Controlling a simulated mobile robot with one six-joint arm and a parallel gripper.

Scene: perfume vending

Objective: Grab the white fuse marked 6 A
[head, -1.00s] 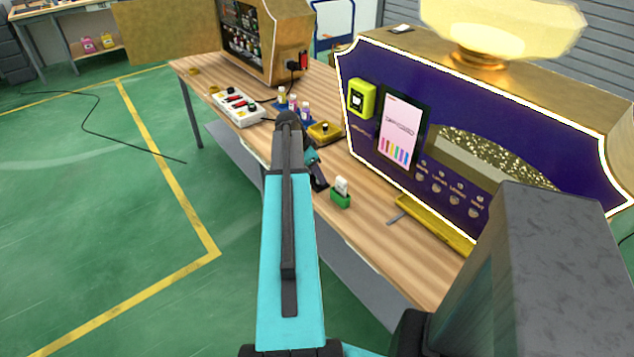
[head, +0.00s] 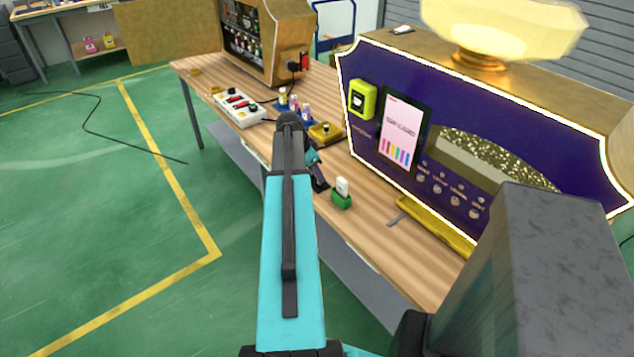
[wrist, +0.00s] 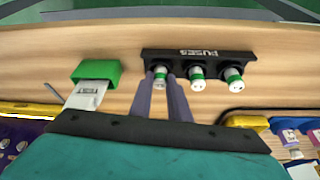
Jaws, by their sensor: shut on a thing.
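In the wrist view a black holder labelled FUSES (wrist: 225,59) stands on the wooden table. In the head view my arm hides the holder and fuses.
A green block with a white piece (head: 341,198) stands on the table, left of the holder in the wrist view (wrist: 97,72). A white switch box (head: 240,108) and small bottles (head: 294,104) stand farther back.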

